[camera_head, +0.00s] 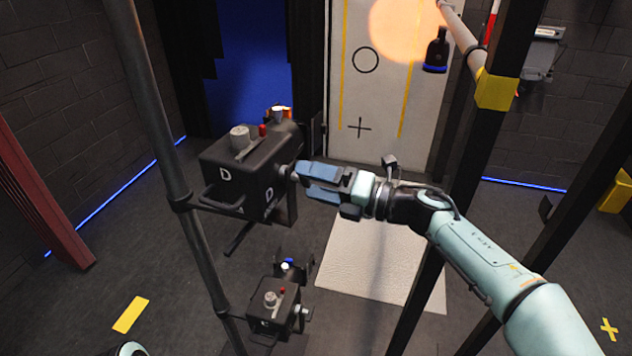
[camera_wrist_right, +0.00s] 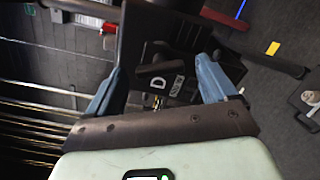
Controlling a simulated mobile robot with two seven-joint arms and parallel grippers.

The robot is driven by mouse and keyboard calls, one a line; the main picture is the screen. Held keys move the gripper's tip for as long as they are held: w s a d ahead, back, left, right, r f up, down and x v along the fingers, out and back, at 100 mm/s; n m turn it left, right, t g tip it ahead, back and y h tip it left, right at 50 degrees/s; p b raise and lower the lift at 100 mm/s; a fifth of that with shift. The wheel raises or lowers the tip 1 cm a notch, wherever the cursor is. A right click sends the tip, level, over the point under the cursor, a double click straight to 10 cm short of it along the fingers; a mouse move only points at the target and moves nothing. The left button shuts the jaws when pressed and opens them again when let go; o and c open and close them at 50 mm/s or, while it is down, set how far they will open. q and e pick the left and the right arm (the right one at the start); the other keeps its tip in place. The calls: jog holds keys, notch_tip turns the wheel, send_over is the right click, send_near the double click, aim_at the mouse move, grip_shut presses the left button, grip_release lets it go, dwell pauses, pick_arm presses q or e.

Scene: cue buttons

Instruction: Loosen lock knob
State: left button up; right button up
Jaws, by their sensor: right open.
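A black box-shaped unit marked "D" (camera_head: 243,178) is mounted beside a dark vertical pole. A small knob (camera_head: 284,173) sticks out of its right side; I take it for the lock knob. My right gripper (camera_head: 304,180) is open, its blue fingers pointing left at that side, with the tips very near the knob. Whether they touch it I cannot tell. In the right wrist view the open fingers stand either side of a dark, lever-like knob (camera_wrist_right: 155,69) above the "D" label. My left gripper is not in view.
The unit also carries a grey cylinder knob (camera_head: 240,137), a red button (camera_head: 263,130) and a front handle (camera_head: 220,205). A similar smaller unit (camera_head: 275,305) sits lower down. A dark vertical pole (camera_head: 160,110) stands left; dark posts (camera_head: 492,140) stand right.

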jog(key=v, duration=1.3)
jog(key=shift+b, duration=0.4)
jog(key=shift+s+d, duration=0.1)
jog(key=shift+d, duration=0.05)
